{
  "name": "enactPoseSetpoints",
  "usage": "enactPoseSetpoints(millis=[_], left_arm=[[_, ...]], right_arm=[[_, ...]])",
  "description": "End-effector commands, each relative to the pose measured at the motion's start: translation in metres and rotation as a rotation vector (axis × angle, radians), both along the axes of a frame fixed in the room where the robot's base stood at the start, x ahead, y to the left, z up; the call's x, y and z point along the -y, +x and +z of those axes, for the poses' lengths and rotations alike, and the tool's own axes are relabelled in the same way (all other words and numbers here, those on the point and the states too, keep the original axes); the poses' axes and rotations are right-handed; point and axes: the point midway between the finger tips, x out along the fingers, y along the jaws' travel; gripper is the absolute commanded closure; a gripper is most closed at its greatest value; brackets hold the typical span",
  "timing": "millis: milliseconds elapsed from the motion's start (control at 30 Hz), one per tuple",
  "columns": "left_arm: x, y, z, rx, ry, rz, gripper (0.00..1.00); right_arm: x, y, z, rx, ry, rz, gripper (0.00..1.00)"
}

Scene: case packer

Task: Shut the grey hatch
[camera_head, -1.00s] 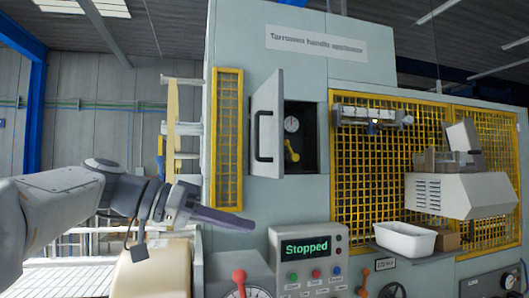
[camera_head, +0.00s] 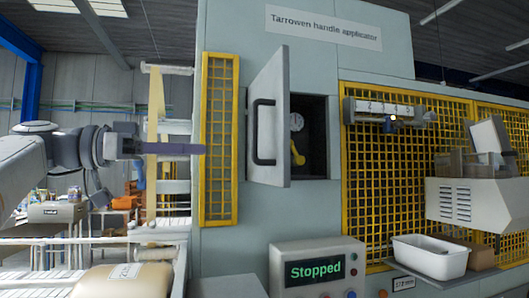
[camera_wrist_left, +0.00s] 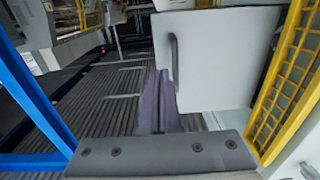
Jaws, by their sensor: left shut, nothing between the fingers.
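The grey hatch (camera_head: 268,115) stands swung open on the machine front, its black handle (camera_head: 257,132) on the face turned to the left. Behind it the dark recess (camera_head: 315,155) shows a round gauge (camera_head: 296,122) and a yellow lever (camera_head: 298,155). My left gripper (camera_head: 203,149) is shut and empty, left of the hatch, in front of the narrow yellow mesh panel in the picture. In the left wrist view the purple fingers (camera_wrist_left: 162,88) point towards the hatch (camera_wrist_left: 225,60) and its handle (camera_wrist_left: 174,55); they look apart from it. My right gripper is not in view.
A yellow mesh panel (camera_head: 219,190) is left of the hatch, and a larger yellow mesh guard (camera_head: 375,185) is right of it. A white bin (camera_head: 430,257) is at the lower right.

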Motion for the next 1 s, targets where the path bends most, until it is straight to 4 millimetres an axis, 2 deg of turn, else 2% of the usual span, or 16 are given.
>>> enactPoseSetpoints(millis=[167,400,600,800,1000], left_arm=[[0.024,0.005,0.003,-0.001,0.001,-0.003,1.0],[0.074,0.021,0.005,-0.004,0.0,-0.003,1.0],[0.109,0.032,0.005,-0.005,0.0,-0.002,1.0],[0.126,0.039,0.002,-0.003,0.001,0.0,1.0],[0.129,0.04,0.0,-0.003,0.001,0.002,1.0]], right_arm=[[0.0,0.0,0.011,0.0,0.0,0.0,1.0],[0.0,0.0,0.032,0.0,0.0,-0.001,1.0],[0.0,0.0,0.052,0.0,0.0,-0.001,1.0],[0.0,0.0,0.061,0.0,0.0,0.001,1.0],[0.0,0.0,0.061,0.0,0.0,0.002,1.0]])
